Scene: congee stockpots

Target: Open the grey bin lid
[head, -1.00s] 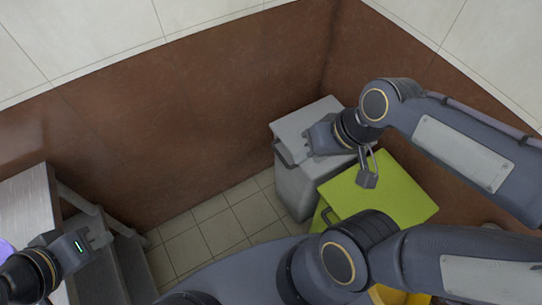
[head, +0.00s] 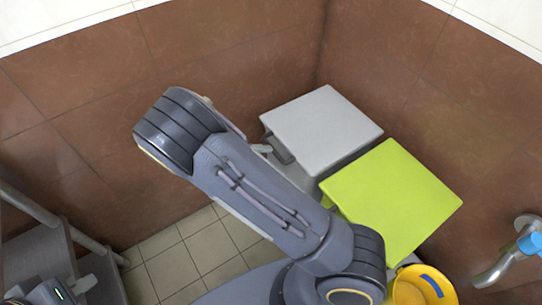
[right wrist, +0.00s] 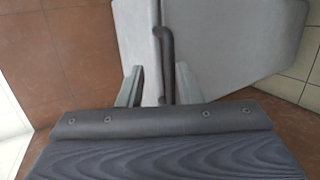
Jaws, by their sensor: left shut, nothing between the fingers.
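The grey bin (head: 345,158) stands in the corner, its flat grey lid (head: 322,118) lying shut on top. Its dark bar handle (right wrist: 167,50) shows upright in the right wrist view at the lid's edge. My right gripper (right wrist: 158,88) is open, one finger on each side of the handle's lower end; I cannot tell whether they touch it. In the head view my right forearm hides most of this gripper and the bin's front. My left gripper (head: 84,286) is shut and empty at the lower left, far from the bin.
A bin with a lime-green lid (head: 392,200) stands close against the grey bin's right side. Brown tiled walls (head: 200,65) close in behind. A metal shelf (head: 35,250) stands at left.

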